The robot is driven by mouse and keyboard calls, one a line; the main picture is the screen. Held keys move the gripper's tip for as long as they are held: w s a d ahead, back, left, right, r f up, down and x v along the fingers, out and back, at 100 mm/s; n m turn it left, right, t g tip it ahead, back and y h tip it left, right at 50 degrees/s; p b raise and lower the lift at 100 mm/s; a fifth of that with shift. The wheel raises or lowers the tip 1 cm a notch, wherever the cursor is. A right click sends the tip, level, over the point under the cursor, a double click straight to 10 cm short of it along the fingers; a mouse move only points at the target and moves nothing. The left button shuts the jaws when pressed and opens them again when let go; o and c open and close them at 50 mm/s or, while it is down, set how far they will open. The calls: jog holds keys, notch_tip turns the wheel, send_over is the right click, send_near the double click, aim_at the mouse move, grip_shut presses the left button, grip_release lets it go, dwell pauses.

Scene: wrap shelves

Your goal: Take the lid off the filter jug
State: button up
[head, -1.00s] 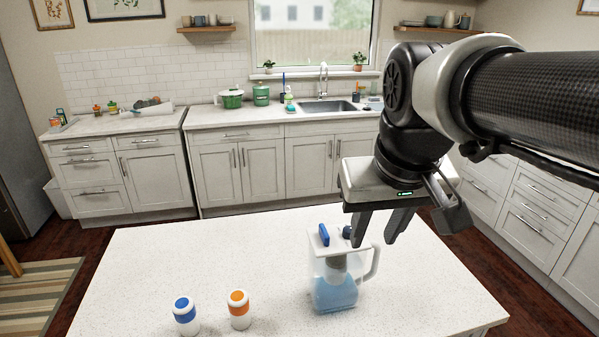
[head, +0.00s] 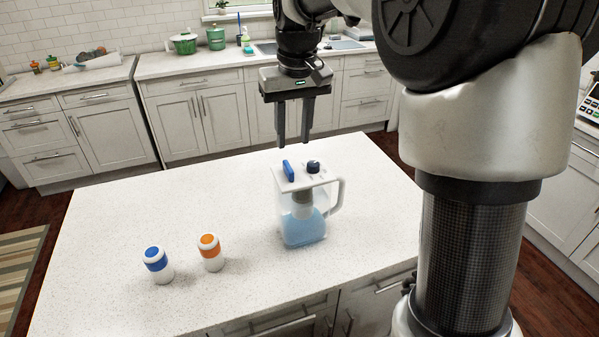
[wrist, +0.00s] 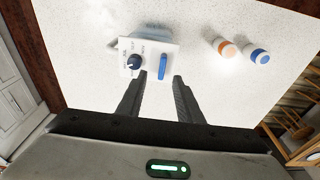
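The filter jug (head: 304,228) stands upright on the white counter, with pale blue water inside and a clear handle on its right in the head view. Its white lid (head: 301,180) is on top, bearing a blue upright tab (head: 288,170) and a dark round knob (head: 313,167).
A blue-banded cartridge (head: 157,264) and an orange-banded cartridge (head: 210,252) stand left of the jug on the counter (head: 110,245). The counter around the jug is otherwise clear. Cabinets, a green pot (head: 185,43) and a sink are at the back.

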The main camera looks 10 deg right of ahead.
send_over(288, 166)
jog(key=s, duration=0.1)
jog(key=f, duration=0.4)
jog(key=shift+s+d+f, duration=0.15)
jog(key=shift+d, duration=0.25)
jog(key=shift+w+a+f+p, duration=0.1)
jog(key=shift+w+f, duration=0.1)
jog(key=shift+f, duration=0.65)
jog(key=shift+w+a+f+p, duration=0.15)
jog(key=shift+w+f, duration=0.05)
jog(key=shift+f, duration=0.65)
jog(key=shift+w+a+f+p, duration=0.1)
jog(key=shift+w+f, duration=0.1)
jog(key=shift+f, duration=0.65)
grip_shut()
